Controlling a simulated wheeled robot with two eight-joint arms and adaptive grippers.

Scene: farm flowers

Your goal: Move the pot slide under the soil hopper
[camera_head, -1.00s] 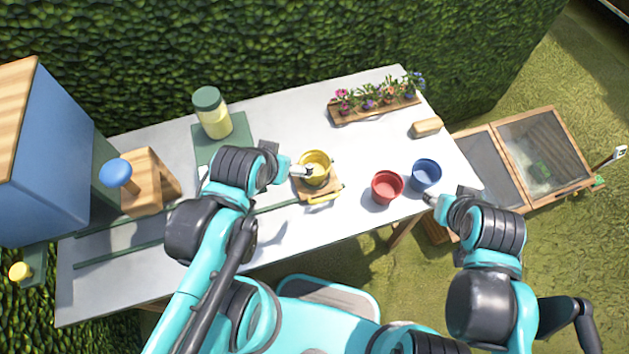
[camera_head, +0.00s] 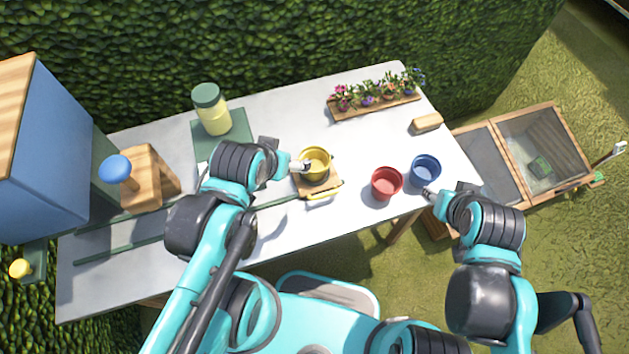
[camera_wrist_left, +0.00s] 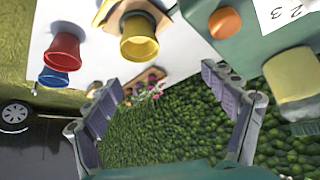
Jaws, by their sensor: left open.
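The soil hopper appears to be the large blue box (camera_head: 45,160) with a wooden top at the far left. My left gripper (camera_head: 299,166) is by the left side of the yellow pot; its jaws are apart and empty in the left wrist view (camera_wrist_left: 160,85). My right gripper (camera_head: 430,192) is beside the blue pot.
A red pot (camera_head: 387,183) and a blue pot (camera_head: 425,170) stand right of the slide. A green-lidded jar (camera_head: 212,110) and a flower tray (camera_head: 375,107) are at the back.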

